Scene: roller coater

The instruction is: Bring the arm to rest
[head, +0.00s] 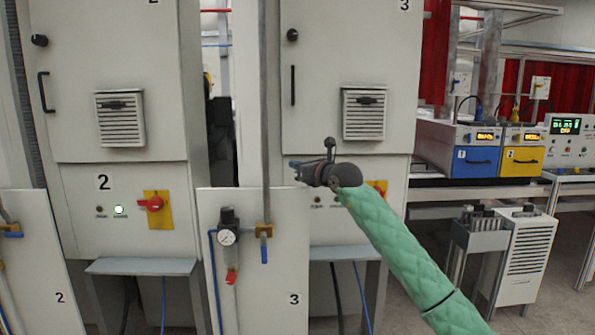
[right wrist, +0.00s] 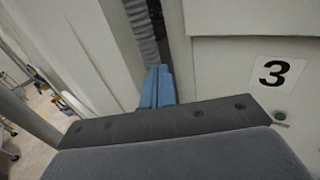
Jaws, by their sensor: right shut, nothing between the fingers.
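My right arm (head: 395,240), in a green quilted sleeve, reaches up from the lower right in the head view. Its dark gripper (head: 297,164) points left in front of the cabinet marked 3 (head: 347,85). In the right wrist view the blue fingertips (right wrist: 157,88) are together with nothing between them. They point toward a dark gap beside a ribbed grey hose. I cannot tell whether they touch anything. My left gripper is not in view.
Cabinet 2 (head: 118,100) stands to the left, with a lit green lamp and a red switch (head: 151,203). A lower panel with a pressure gauge (head: 226,237) stands in front. Blue (head: 475,160) and yellow (head: 522,160) boxes sit on a bench at right. Floor shows at far right.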

